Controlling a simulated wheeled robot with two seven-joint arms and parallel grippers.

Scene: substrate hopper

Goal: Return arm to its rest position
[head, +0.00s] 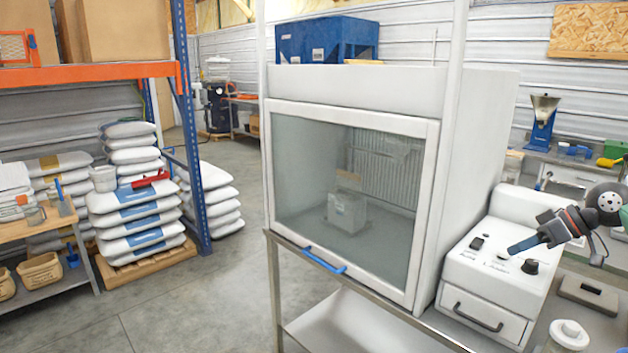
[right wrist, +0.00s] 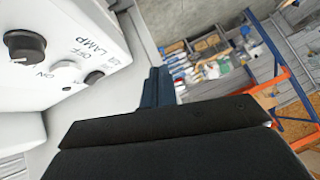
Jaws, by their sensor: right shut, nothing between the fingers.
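My right gripper (head: 514,247) comes in from the right edge in the head view. It is shut and empty, its blue fingertips over or close to the sloped panel of the white control box (head: 485,272). I cannot tell whether they touch it. The panel carries a black knob (head: 531,267) and a dark switch (head: 477,243). In the right wrist view, the shut blue fingers (right wrist: 157,86) are beside the panel, where a black knob (right wrist: 25,46) and the word LAMP show. My left gripper is not in view.
A glass-fronted cabinet (head: 437,200) with a blue handle (head: 324,261) stands left of the control box. A grey flat block (head: 588,295) and a lidded jar (head: 567,337) are on the bench below my right gripper. Stacked sacks (head: 135,215) and shelving stand far left.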

